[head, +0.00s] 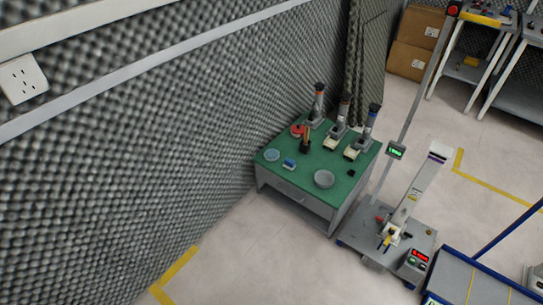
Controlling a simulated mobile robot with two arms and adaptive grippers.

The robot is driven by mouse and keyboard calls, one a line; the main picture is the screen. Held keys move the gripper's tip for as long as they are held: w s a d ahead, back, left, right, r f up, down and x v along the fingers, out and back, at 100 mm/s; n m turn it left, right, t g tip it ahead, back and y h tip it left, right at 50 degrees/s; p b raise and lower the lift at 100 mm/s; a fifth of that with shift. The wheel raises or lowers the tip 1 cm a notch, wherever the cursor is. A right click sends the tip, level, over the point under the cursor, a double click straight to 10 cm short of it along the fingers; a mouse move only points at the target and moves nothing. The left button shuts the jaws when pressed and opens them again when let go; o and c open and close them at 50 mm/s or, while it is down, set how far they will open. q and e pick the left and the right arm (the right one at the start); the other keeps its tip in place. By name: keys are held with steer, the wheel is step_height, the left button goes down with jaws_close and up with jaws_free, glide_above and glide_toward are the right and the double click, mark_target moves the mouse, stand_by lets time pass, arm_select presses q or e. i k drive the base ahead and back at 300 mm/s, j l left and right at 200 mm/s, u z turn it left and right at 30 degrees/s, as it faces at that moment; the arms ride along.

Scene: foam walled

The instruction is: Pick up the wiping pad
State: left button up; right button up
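A small blue and white block (289,164) lies on the green-topped table (270,175), near its left front edge. It may be the wiping pad, but it is too small in the head view to be sure. A pale blue round dish (271,155) lies just left of it. Neither of my grippers shows in the head view.
The table also holds a grey bowl (324,179), a red round item (298,130) and several upright devices at the back. A foam wall (130,140) runs along the left. A grey platform with a white slanted post (425,185) stands right. Floor in front is clear.

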mark_target(290, 164)
steer(key=i+l, duration=0.1)
steer(key=i, duration=0.5)
steer(key=i+l, duration=0.15)
steer(key=i, duration=0.5)
steer(key=i+l, duration=0.1)
steer(key=i, duration=0.5)
steer(key=l+z, duration=0.05)
